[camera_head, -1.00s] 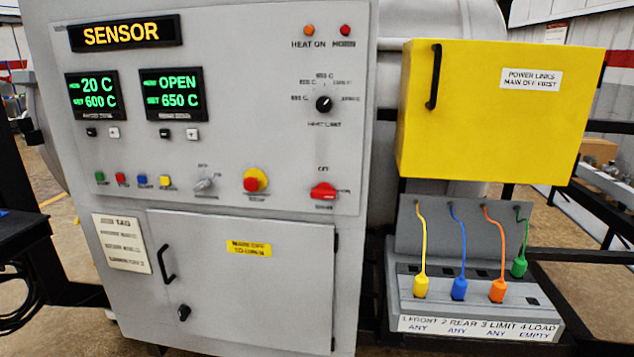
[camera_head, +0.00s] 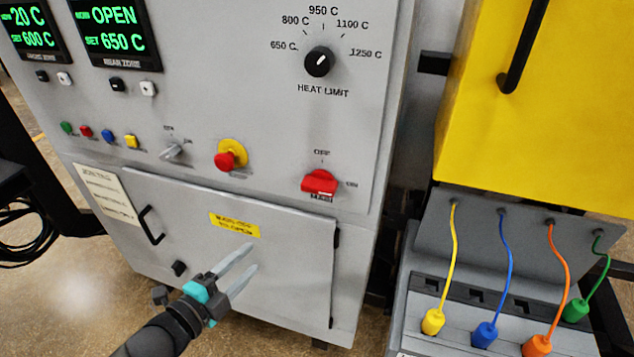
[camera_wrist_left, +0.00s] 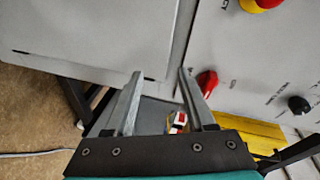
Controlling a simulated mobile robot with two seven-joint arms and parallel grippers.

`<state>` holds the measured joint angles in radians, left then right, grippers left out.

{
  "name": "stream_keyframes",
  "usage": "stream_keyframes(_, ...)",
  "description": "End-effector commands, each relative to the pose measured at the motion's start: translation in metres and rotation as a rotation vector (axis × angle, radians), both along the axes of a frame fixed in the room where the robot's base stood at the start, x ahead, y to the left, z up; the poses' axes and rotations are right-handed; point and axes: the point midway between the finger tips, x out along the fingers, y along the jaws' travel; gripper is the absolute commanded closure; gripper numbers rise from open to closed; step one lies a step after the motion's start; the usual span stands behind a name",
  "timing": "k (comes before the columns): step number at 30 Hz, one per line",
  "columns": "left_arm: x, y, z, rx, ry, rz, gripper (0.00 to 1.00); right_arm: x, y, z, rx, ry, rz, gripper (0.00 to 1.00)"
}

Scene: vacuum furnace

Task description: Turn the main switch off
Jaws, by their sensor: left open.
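The red main switch (camera_head: 320,183) is a rotary handle at the lower right of the grey panel. Its handle lies roughly sideways, toward the label at its right; the small lettering is blurred. It also shows in the left wrist view (camera_wrist_left: 207,82), just beyond the right-hand fingertip. My left gripper (camera_head: 247,267) is open and empty, in front of the lower cabinet door, below and to the left of the switch. It appears apart from the switch. In the left wrist view the two fingers (camera_wrist_left: 160,85) stand wide apart with nothing between them. My right gripper is not in view.
A red and yellow emergency button (camera_head: 230,156) sits left of the switch. The black heat limit knob (camera_head: 319,62) is above it. The cabinet door (camera_head: 290,250) has a black handle (camera_head: 151,225). A yellow box (camera_head: 540,110) and colored plugs (camera_head: 485,334) stand to the right.

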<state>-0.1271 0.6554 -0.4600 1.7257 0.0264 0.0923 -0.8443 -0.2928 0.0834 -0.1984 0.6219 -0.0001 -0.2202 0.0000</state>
Motion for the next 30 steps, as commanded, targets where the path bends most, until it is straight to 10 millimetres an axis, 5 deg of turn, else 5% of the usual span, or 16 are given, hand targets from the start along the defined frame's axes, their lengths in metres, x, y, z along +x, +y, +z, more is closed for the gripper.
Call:
stream_keyframes(1,-0.002,-0.013,0.032,0.025,-0.074,-0.059,0.45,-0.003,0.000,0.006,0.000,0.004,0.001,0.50)
stream_keyframes(3,-0.007,-0.026,0.061,0.054,-0.155,-0.120,0.45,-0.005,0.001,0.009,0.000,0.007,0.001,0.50)
stream_keyframes(9,-0.018,-0.047,0.101,0.090,-0.274,-0.204,0.45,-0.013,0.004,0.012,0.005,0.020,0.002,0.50)
stream_keyframes(17,-0.004,-0.061,0.105,0.089,-0.286,-0.208,0.45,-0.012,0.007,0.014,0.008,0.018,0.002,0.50)
stream_keyframes(30,0.047,-0.104,0.104,0.090,-0.283,-0.207,0.45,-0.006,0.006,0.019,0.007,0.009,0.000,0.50)
